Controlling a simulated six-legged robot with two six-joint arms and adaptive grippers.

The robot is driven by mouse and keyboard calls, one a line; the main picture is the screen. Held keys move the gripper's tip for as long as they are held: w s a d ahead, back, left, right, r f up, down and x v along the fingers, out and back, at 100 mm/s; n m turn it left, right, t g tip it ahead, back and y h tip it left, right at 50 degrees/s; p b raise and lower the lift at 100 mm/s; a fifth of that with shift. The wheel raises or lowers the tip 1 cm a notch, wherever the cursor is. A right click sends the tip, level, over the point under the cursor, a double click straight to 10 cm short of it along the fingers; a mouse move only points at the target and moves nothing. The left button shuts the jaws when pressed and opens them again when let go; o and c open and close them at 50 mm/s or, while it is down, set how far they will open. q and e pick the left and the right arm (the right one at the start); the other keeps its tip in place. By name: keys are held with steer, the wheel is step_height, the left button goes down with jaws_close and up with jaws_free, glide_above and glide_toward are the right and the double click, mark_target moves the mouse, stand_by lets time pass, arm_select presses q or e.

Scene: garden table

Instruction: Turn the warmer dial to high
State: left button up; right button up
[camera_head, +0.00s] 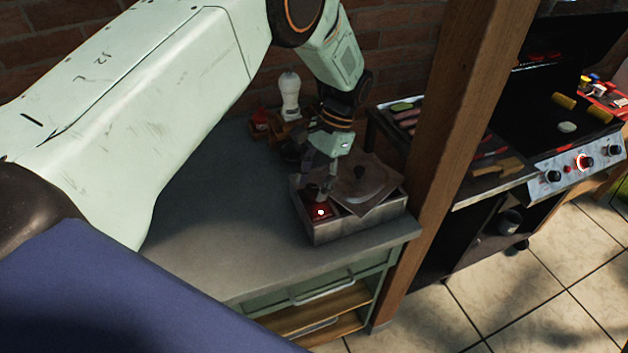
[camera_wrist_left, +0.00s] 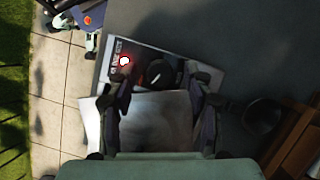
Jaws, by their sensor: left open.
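The warmer (camera_head: 355,228) is a grey metal box on the counter, with a tilted square lid (camera_head: 375,190) resting on it. Its dark red control panel (camera_head: 318,213) has a small glowing light. The black dial (camera_wrist_left: 158,73) shows in the wrist view on the panel, beside the light; in the head view it is partly covered by the fingers. My left gripper (camera_head: 318,180) points down just above the dial. In the wrist view my left gripper (camera_wrist_left: 162,86) is open, with one finger on each side of the dial. Contact with the dial cannot be told. My right gripper is not in view.
A white bottle (camera_head: 289,95) and small red item (camera_head: 260,120) stand behind the gripper. A wooden post (camera_head: 445,150) rises right of the warmer, with a grill (camera_head: 575,165) beyond it. The counter (camera_head: 230,210) left of the warmer is clear.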

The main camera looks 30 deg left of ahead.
arm_select(q)
steer(key=v, duration=1.2)
steer(key=shift+s+f, duration=0.1)
steer(key=shift+f, duration=0.05)
